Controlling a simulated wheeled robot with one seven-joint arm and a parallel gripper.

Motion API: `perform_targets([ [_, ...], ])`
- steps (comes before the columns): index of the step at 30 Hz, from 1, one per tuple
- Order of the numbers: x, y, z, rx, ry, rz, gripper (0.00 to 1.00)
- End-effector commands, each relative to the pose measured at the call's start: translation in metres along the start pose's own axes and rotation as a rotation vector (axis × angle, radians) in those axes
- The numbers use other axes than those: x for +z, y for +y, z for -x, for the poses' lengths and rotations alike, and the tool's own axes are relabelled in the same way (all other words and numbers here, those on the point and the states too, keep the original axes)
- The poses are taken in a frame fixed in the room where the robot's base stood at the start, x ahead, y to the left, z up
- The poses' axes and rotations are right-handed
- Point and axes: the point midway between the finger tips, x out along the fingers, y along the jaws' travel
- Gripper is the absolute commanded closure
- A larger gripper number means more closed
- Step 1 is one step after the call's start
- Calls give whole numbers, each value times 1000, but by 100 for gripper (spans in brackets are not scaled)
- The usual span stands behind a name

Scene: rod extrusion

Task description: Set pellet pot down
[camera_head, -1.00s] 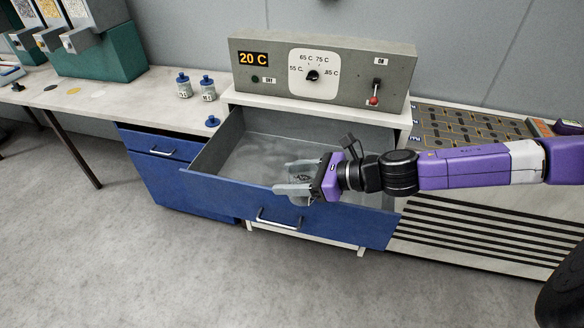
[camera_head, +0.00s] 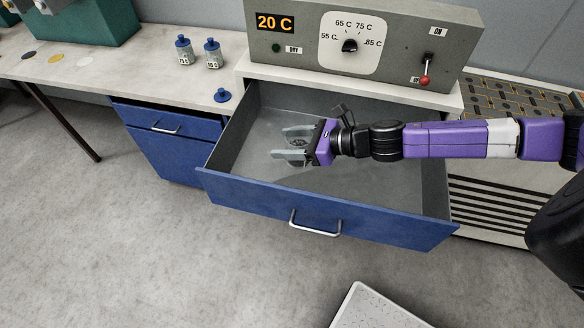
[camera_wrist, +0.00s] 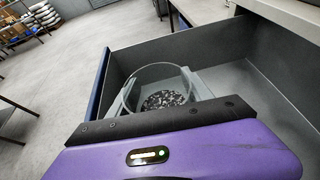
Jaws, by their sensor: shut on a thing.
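The pellet pot (camera_wrist: 163,84) is a clear round vessel with dark and light pellets inside, seen in the wrist view. My gripper (camera_head: 292,144) is shut on it, with a finger on each side. In the head view the pot is see-through and only the dark pellets between the fingers show faintly. The pot is upright, over the inside of the open blue drawer (camera_head: 325,212). I cannot tell whether its base touches the drawer floor.
The dryer control box (camera_head: 365,45) reads 20 C and stands above the drawer. Two small capped bottles (camera_head: 184,50) (camera_head: 213,54) and a loose blue cap (camera_head: 222,96) are on the bench (camera_head: 140,70). The drawer floor left of my gripper is clear. A pale tray (camera_head: 375,308) is at the bottom edge.

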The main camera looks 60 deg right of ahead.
Motion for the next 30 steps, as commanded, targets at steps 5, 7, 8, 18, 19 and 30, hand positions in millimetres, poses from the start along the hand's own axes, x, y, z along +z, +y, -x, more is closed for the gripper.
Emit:
perform_targets([
  [5, -40, 0, -17, -2, -1, -5, 100],
  [7, -54, 0, -23, -2, -1, -4, 100],
  [8, -60, 0, -25, -2, -1, -4, 100],
  [18, -92, 0, -38, 0, -1, -2, 100],
  [19, -96, 0, -40, 0, -1, -2, 100],
  [30, -120, 0, -50, 1, -1, 2, 100],
])
